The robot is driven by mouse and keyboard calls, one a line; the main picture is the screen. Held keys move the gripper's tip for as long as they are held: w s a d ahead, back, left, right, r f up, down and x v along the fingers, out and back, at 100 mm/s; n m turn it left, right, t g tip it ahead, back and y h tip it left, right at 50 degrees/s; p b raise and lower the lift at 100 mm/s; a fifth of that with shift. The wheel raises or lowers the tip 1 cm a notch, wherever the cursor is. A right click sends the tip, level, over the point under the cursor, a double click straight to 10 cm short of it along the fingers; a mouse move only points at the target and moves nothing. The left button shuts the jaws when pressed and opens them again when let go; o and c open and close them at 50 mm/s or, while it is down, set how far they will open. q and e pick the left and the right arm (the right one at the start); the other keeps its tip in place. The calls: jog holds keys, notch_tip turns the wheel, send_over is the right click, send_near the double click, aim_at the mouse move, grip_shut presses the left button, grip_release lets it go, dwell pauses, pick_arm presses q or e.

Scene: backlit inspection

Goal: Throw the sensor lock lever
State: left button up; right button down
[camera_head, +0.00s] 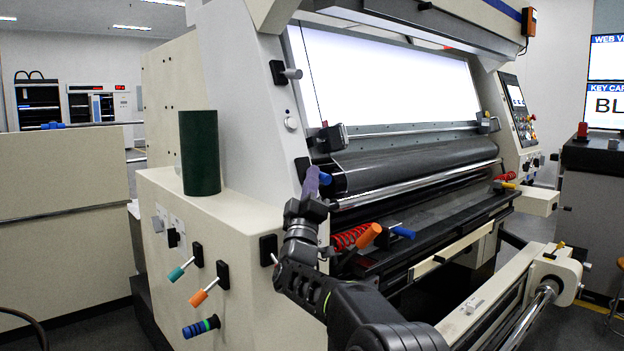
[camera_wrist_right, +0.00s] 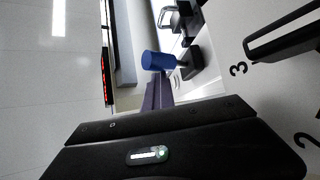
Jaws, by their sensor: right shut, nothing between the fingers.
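A lever with a blue cylindrical knob (camera_head: 325,179) sits on a black mount on the machine's side frame. In the right wrist view the blue knob (camera_wrist_right: 157,61) shows just beyond my fingertips, with its dark mount to the right. No label naming the sensor lock lever is readable. My right gripper (camera_head: 312,178) is shut and empty, its purple fingers right beside the blue knob. The fingers also show in the right wrist view (camera_wrist_right: 156,92). I cannot tell whether they touch the knob. My left gripper is not in view.
Other levers with teal (camera_head: 176,274), orange (camera_head: 198,298) and blue (camera_head: 402,232) handles stick out nearby. A grey-knobbed lever (camera_head: 292,74) is higher up. A dark green cylinder (camera_head: 199,152) stands on the ledge at left. The roller (camera_head: 410,163) lies right of my gripper.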

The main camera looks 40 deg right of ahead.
jog(key=shift+w+f, duration=0.1)
jog(key=shift+f, duration=0.45)
jog(key=s+a+f+b, duration=0.2)
jog(key=s+a+b, duration=0.1)
jog(key=s+a, duration=0.6)
jog(key=a, duration=0.3)
jog(key=shift+s+a, duration=0.35)
jog(key=shift+s, duration=0.05)
jog(key=shift+f, duration=0.1)
